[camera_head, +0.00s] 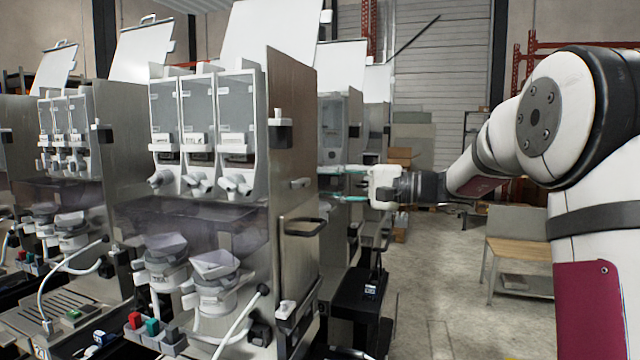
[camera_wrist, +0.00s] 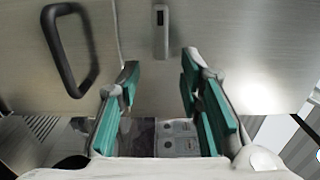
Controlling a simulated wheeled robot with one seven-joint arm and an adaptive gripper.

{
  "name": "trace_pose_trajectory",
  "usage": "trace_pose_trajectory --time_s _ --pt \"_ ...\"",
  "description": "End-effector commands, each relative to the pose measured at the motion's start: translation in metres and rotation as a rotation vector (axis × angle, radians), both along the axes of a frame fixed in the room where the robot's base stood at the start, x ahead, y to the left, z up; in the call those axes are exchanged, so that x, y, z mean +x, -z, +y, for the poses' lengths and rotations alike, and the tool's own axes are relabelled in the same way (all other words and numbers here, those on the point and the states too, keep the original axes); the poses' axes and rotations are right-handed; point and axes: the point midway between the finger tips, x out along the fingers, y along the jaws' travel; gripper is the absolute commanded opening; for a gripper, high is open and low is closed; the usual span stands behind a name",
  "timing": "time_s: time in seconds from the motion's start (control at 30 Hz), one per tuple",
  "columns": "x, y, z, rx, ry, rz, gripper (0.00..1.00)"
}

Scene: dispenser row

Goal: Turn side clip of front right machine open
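The front right machine (camera_head: 292,90) stands in the middle of the head view, with its metal side panel facing my arm. A small grey clip (camera_head: 300,183) sits on that panel above the black loop handle. In the wrist view the clip (camera_wrist: 160,30) is at the top centre, lengthwise up the picture and flat against the panel. My gripper (camera_head: 343,183) is to the right of the panel, at about the clip's height, fingers towards it. In the wrist view the teal fingers (camera_wrist: 157,85) are apart with nothing between them. The clip lies beyond the fingertips, not touched.
The black loop handle (camera_head: 303,226) juts from the panel below the clip and shows at the wrist view's upper left (camera_wrist: 70,50). A knob block (camera_head: 280,130) sticks out higher up. More machines (camera_head: 335,125) stand behind. A wooden bench (camera_head: 518,250) and open floor lie right.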

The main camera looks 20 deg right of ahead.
Motion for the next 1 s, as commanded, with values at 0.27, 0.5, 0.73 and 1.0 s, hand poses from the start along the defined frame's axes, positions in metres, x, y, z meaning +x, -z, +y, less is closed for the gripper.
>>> trace_pose_trajectory --time_s 0.27,0.5,0.73,1.0 --pt "-0.033 0.000 -0.047 -0.001 0.003 0.001 0.33" --pt "-0.049 0.000 -0.069 -0.001 0.001 0.001 0.33" --pt "-0.052 0.001 -0.071 -0.001 0.000 0.001 0.33" --pt "-0.052 0.001 -0.071 -0.001 0.000 0.001 0.33"
